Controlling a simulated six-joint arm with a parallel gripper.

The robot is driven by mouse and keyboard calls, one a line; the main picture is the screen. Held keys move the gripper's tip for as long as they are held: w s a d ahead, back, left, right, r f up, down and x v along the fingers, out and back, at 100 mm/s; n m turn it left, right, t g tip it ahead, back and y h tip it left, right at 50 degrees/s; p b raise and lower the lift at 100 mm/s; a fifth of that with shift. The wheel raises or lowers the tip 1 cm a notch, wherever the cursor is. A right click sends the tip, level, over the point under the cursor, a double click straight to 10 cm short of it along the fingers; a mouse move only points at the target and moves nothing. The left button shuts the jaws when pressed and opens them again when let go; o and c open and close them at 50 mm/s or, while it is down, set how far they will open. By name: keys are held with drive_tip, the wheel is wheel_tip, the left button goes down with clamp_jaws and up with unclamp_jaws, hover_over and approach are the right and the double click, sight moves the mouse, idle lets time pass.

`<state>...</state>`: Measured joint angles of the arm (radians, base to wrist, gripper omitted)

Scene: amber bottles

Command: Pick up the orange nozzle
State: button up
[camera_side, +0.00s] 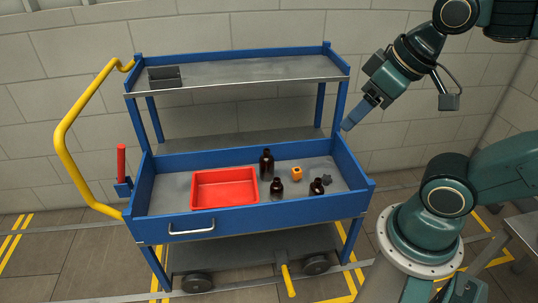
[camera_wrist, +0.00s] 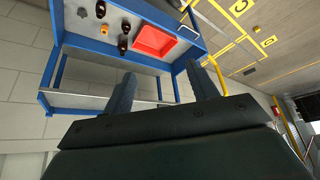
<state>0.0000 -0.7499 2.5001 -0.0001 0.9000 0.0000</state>
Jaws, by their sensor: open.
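The orange nozzle (camera_side: 297,173) is a small orange piece lying on the cart's grey tray, among the amber bottles. It also shows small near the top of the wrist view (camera_wrist: 105,30). My gripper (camera_side: 350,124) is up at the right end of the cart, above and to the right of the nozzle and well apart from it. In the wrist view the two fingers of my gripper (camera_wrist: 163,88) stand wide apart with nothing between them.
Dark amber bottles (camera_side: 266,165), (camera_side: 277,188), (camera_side: 317,187) stand close around the nozzle. A dark grey piece (camera_side: 327,180) lies to its right. A red bin (camera_side: 224,188) stands left of them. The blue cart (camera_side: 256,226) has raised rims, and its upper shelf (camera_side: 240,73) overhangs behind.

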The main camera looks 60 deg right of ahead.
drive_tip(key=w+d+f+m+h, duration=0.1)
drive_tip(key=w+d+f, duration=0.35)
drive_tip(key=w, duration=0.35)
drive_tip(key=w+d+f+m, duration=0.25)
drive_tip(key=w+d, duration=0.25)
drive_tip(key=w, duration=0.3)
drive_tip(key=w+d+f+m+h, duration=0.1)
drive_tip(key=w+d+f, duration=0.35)
drive_tip(key=w, duration=0.35)
drive_tip(key=d+f+m, duration=0.1)
drive_tip(key=d+f, duration=0.4)
drive_tip(key=f, duration=0.5)
drive_tip(key=d+f+m+g, duration=0.1)
drive_tip(key=d+f, duration=0.4)
drive_tip(key=f, duration=0.6)
drive_tip(key=d+f+m+g, duration=0.1)
drive_tip(key=d+f, duration=0.4)
drive_tip(key=f, duration=0.5)
drive_tip(key=shift+w+d+f+h, duration=0.15)
drive_tip(key=shift+w+d+h, duration=0.05)
drive_tip(key=shift+w+h, duration=0.2)
drive_tip(key=shift+f, duration=0.1)
